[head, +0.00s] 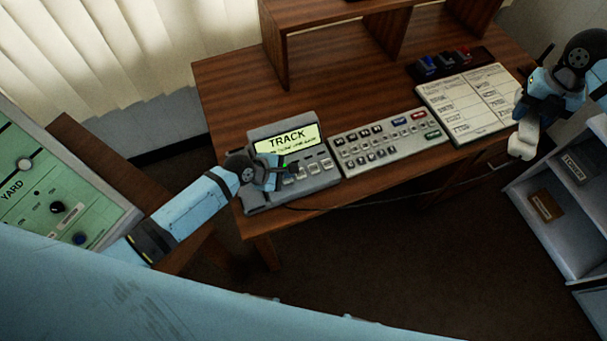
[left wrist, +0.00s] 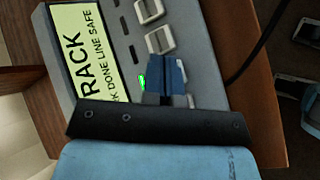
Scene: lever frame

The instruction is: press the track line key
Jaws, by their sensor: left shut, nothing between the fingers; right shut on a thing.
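The grey line console (head: 262,203) stands at the desk's front left, and its lit screen (head: 285,139) reads TRACK. In the left wrist view the screen (left wrist: 85,60) shows a smaller line ending in "LINE SAFE". My left gripper (head: 283,169) is shut and empty over the console's key row. In the left wrist view its fingertips (left wrist: 168,68) cover one key beside a lit green lamp (left wrist: 142,82); I cannot tell how far that key is down. Two white keys (left wrist: 160,40) show beyond the fingers. My right gripper (head: 533,117) is shut on a white object (head: 523,141) at the right.
A grey panel of keys (head: 345,147) adjoins the console. A written sheet (head: 465,112) and a block of coloured levers (head: 445,64) lie farther right on the desk. A green YARD panel (head: 40,185) stands left, grey shelves (head: 550,225) right. A dark cable hangs along the desk front.

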